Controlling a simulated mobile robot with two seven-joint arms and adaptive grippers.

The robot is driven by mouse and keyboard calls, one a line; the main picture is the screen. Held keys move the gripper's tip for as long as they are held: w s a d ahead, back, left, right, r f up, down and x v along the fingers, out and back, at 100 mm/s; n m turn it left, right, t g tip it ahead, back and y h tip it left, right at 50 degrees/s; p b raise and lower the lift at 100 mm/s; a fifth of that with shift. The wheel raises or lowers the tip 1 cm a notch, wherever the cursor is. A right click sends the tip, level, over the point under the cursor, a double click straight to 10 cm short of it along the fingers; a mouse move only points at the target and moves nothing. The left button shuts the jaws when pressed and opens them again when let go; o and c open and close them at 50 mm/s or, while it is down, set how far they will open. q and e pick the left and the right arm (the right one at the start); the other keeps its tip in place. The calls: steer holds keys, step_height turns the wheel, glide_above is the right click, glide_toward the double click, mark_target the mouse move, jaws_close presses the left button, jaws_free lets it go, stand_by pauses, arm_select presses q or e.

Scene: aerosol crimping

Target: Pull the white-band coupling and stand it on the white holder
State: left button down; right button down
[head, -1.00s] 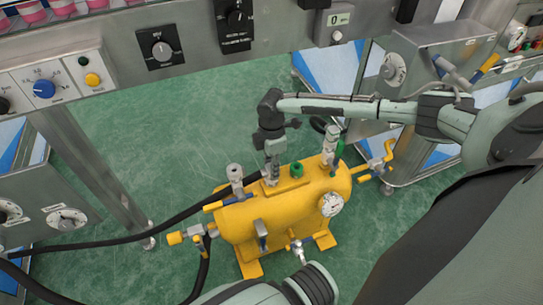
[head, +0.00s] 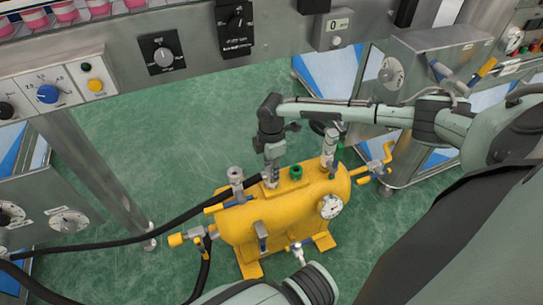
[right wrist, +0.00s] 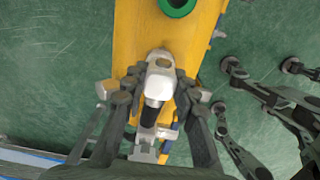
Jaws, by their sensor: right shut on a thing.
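My right gripper (head: 271,176) points down at the top of the yellow tank (head: 265,215), shut on a silver-grey coupling. In the right wrist view the coupling (right wrist: 158,88) sits between the two dark fingers, with a black part on its near side. The head view shows it low over the tank top, where a black hose (head: 190,216) arrives. I cannot tell whether it is still seated on the tank. Its white band is not clear, and I cannot pick out the white holder.
A grey fitting (head: 236,180) stands left of my right gripper. A green cap (head: 296,172) and another upright fitting (head: 330,148) are to its right. A gauge (head: 330,206) faces forward. Dark jointed parts lie right in the wrist view. Green floor (head: 180,130) is open behind.

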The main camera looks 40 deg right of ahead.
stand_by(0.6)
steer(key=c, duration=1.1)
jaws_free()
steer(key=shift+f, duration=0.1)
step_height(320, 180, up, 12)
steer(key=shift+r, duration=0.1)
